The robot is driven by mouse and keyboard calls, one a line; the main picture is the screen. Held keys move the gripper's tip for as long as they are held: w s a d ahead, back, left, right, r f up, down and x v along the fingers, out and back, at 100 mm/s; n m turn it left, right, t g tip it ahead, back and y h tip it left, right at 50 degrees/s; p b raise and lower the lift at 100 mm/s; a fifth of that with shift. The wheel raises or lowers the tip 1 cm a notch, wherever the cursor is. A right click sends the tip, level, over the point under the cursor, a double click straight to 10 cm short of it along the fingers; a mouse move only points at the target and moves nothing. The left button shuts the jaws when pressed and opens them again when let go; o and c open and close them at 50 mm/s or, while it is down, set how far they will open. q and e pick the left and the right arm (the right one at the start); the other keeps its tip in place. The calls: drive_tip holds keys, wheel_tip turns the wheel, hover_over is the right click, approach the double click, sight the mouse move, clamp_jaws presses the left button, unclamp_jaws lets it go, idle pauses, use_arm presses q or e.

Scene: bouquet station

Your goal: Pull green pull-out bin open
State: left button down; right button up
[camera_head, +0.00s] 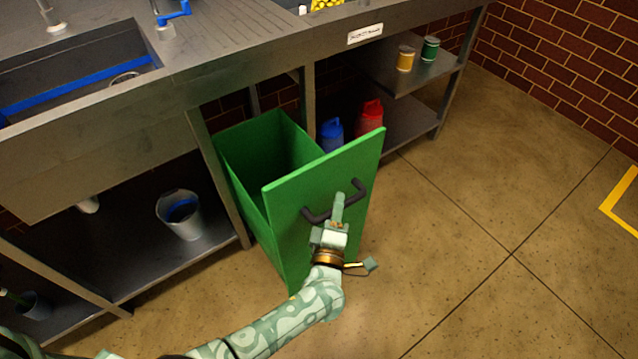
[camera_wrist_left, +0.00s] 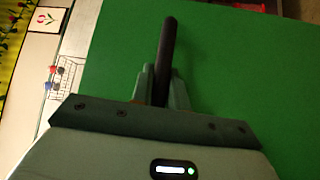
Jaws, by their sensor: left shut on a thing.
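The green pull-out bin (camera_head: 322,178) stands out from under the steel counter, and its open top shows an empty-looking inside. A dark bar handle (camera_head: 357,190) is fixed across its front panel. My left gripper (camera_head: 339,205) is at the middle of the handle and shut on it. In the left wrist view the dark handle (camera_wrist_left: 167,45) runs between the two fingers (camera_wrist_left: 160,85), with the green front (camera_wrist_left: 230,70) behind. The handle part between the fingers is hidden in the head view. My right gripper is not in view.
The steel counter (camera_head: 250,50) with a sink runs above the bin. A grey bucket (camera_head: 180,213) stands on the lower shelf to the left. Blue (camera_head: 331,134) and red (camera_head: 370,114) bottles stand behind the bin. The floor (camera_head: 470,220) to the right is clear.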

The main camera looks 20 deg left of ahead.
use_arm(q)
drive_tip(key=shift+s+d, duration=1.1)
drive_tip(key=shift+d, duration=0.3)
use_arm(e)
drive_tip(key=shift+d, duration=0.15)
use_arm(q)
drive_tip(key=shift+f, duration=0.1)
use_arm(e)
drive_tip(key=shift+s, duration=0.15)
use_arm(q)
drive_tip(key=c, duration=1.4)
unclamp_jaws()
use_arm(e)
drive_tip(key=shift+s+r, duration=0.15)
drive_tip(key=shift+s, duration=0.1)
use_arm(q)
drive_tip(key=shift+o, duration=0.2)
